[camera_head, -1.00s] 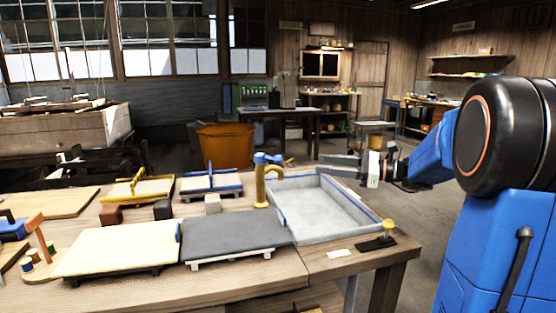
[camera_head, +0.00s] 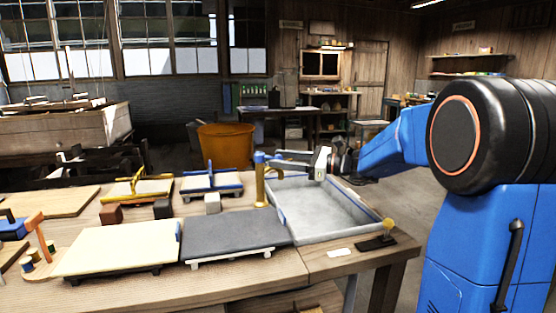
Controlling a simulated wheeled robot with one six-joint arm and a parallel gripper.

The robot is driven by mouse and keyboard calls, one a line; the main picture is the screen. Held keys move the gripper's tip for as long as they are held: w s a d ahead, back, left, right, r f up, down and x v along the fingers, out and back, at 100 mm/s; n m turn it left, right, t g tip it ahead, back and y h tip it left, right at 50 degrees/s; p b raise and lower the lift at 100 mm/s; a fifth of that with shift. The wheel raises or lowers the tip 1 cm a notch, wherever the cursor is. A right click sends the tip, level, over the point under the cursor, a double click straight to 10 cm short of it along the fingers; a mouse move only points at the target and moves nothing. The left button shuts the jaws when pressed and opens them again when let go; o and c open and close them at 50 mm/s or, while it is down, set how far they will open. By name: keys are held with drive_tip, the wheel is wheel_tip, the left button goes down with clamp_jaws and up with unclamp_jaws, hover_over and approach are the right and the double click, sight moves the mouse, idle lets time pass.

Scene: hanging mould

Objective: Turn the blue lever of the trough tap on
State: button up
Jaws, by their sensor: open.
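The trough tap (camera_head: 261,188) is a yellow upright post at the left edge of the grey trough (camera_head: 335,222). Its blue lever (camera_head: 259,157) sits on top of the post, partly hidden by my gripper. My gripper (camera_head: 282,160) reaches in from the right over the back of the trough. Its fingers are open and lie close to the right side of the blue lever at about its height. I cannot tell whether they touch it.
A grey slab (camera_head: 235,232) and a cream slab (camera_head: 118,247) lie on the workbench left of the trough. A small grey block (camera_head: 212,202) stands behind the grey slab. Space above the trough is clear.

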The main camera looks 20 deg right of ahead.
drive_tip(key=shift+w+a, duration=0.4)
drive_tip(key=shift+a, duration=0.2)
clamp_jaws()
